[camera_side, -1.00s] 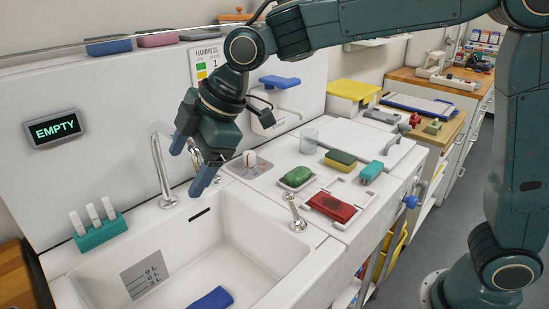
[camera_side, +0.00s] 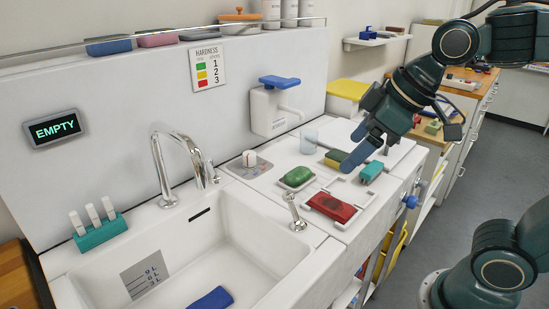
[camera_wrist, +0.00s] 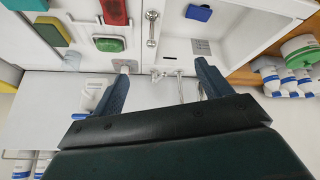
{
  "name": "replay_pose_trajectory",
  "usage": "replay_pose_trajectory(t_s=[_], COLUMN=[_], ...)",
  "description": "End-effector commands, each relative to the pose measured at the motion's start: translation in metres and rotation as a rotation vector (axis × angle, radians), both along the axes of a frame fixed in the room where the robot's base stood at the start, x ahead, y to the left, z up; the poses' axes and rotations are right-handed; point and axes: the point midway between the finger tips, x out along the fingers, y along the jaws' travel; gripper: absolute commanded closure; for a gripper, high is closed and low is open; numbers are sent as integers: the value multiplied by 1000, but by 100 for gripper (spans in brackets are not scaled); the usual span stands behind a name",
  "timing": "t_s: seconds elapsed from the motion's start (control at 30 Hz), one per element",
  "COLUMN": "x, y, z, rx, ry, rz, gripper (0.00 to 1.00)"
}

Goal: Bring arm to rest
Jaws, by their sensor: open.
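My gripper (camera_side: 358,148) is open and empty in the side view. It hangs above the counter right of the sink, in front of the yellow and green sponge (camera_side: 335,158), partly covering it. In the wrist view my gripper (camera_wrist: 165,75) shows two blue fingers spread wide with nothing between them. My arm reaches in from the upper right.
The white sink (camera_side: 160,255) holds a blue block (camera_side: 212,299). A tall tap (camera_side: 157,170) rises behind it. The counter bears a green soap (camera_side: 297,176), a red block (camera_side: 331,206) and a teal brush (camera_side: 371,171). A soap dispenser (camera_side: 268,110) is on the wall.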

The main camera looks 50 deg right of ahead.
Motion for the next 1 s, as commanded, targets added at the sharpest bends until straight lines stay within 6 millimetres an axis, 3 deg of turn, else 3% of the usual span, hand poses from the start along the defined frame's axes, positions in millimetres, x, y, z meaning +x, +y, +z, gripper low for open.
replay_pose_trajectory(t_s=[0.2,0.4,1.0], x=[-49,-73,-77], y=[-29,-40,-41], z=[-19,-31,-34], rx=[51,78,83], ry=[31,48,52], rz=[-219,-329,-350], gripper=[23,23,23])
